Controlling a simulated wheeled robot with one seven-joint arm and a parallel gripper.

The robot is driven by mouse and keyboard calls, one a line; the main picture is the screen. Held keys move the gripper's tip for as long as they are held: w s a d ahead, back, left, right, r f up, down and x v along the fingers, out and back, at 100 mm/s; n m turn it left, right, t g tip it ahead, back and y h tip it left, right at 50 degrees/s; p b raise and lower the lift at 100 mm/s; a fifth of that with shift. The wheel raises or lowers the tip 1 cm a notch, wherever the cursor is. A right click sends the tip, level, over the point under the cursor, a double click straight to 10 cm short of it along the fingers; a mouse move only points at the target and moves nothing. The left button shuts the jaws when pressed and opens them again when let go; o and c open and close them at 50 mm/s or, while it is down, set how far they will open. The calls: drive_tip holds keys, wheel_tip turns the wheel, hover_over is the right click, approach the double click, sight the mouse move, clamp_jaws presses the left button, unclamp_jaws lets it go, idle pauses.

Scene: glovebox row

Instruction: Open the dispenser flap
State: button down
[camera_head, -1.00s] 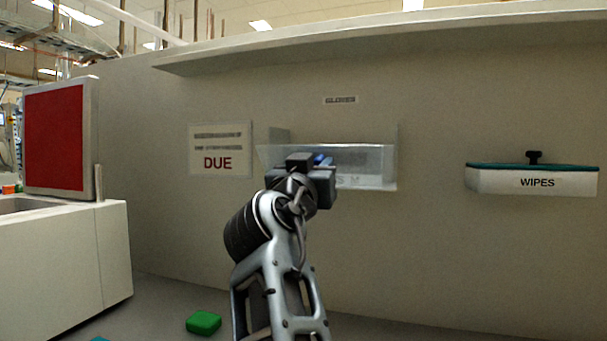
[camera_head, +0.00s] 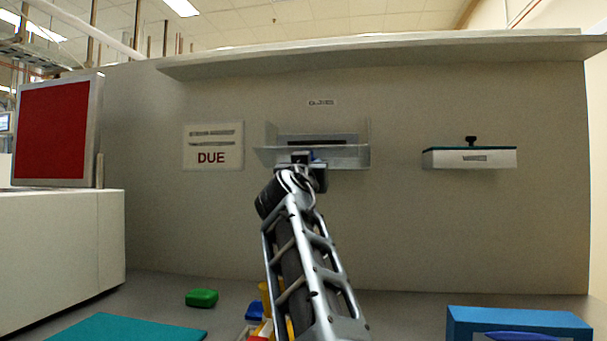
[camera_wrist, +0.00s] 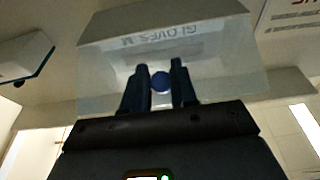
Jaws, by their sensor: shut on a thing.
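The glove dispenser (camera_head: 364,133) is a pale box on the wall under a small label. Its clear flap (camera_head: 345,154) is swung down and out, and a dark slot (camera_head: 318,139) shows above it. My gripper (camera_head: 303,160) is at the flap's front, left of its middle. In the wrist view my gripper (camera_wrist: 160,84) has its two dark fingers shut on the blue knob (camera_wrist: 160,82) of the flap. The flap (camera_wrist: 98,92) spreads around the fingers there, with "GLOVES M" lettering upside down. The fingertips are small in the head view.
A DUE sign (camera_head: 213,146) hangs left of the dispenser, and a wipes box (camera_head: 470,160) right of it. A long shelf (camera_head: 400,57) juts out above. A green block (camera_head: 202,298), a teal mat (camera_head: 130,328) and a blue bin (camera_head: 520,319) lie low in front.

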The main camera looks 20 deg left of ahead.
drive_tip(key=shift+w+d+f+h, duration=0.1)
drive_tip(key=shift+w+f+h, duration=0.2)
drive_tip(key=shift+f, duration=0.3)
drive_tip(key=c, duration=1.1)
unclamp_jaws()
drive_tip(key=shift+c, duration=0.2)
drive_tip(key=shift+o, duration=1.2)
drive_tip(key=shift+r, duration=0.2)
drive_tip(key=shift+s, duration=0.1)
drive_tip(key=p+v, duration=0.1)
drive_tip(key=v, duration=0.6)
drive_tip(key=shift+s, duration=0.35)
drive_tip(key=shift+p, duration=0.3)
